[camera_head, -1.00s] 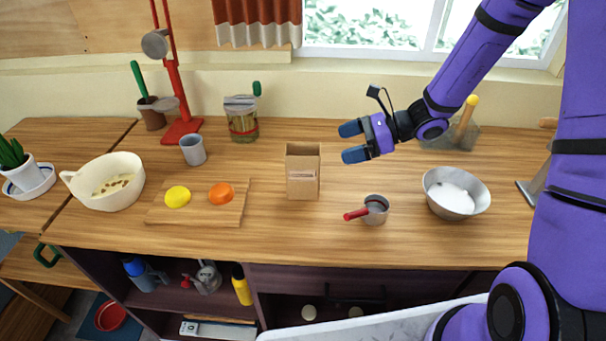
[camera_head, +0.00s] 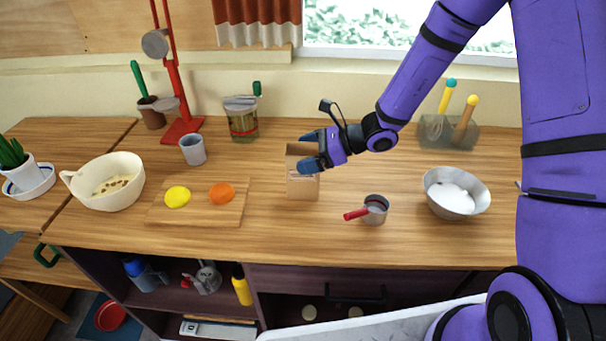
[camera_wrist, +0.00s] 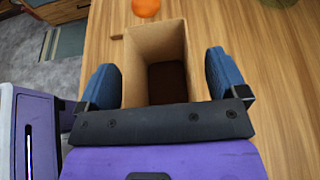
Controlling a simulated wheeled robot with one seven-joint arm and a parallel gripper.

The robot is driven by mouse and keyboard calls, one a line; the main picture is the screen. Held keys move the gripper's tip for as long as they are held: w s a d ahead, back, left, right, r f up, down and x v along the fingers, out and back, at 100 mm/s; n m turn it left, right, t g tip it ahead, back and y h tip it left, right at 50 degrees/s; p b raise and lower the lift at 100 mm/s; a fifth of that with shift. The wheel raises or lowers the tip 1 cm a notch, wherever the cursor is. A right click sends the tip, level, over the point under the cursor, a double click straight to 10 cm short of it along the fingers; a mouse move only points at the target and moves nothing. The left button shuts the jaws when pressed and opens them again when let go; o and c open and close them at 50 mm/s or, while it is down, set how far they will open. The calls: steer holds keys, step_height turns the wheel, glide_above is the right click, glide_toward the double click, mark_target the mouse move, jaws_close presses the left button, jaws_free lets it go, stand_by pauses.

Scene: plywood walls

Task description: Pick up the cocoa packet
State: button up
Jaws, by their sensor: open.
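The cocoa packet is a tan, open-topped box (camera_head: 302,188) standing upright on the wooden counter in the head view. In the wrist view the packet (camera_wrist: 155,50) lies between the two blue fingers, and its open top shows a dark brown inside. My gripper (camera_head: 310,152) is open at the packet's upper part, with one finger on its near side. In the wrist view my gripper (camera_wrist: 163,80) has a finger on each side of the packet, with a gap at the right finger. I cannot tell whether the left finger touches it.
A cutting board (camera_head: 158,215) with a yellow and an orange piece lies left of the packet. A small pan (camera_head: 375,212) with a red handle and a metal bowl (camera_head: 438,203) stand to the right. A jar (camera_head: 242,122) and a grey cup (camera_head: 193,150) stand behind left.

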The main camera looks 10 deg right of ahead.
steer(key=shift+c, duration=0.4)
steer(key=c, duration=1.3)
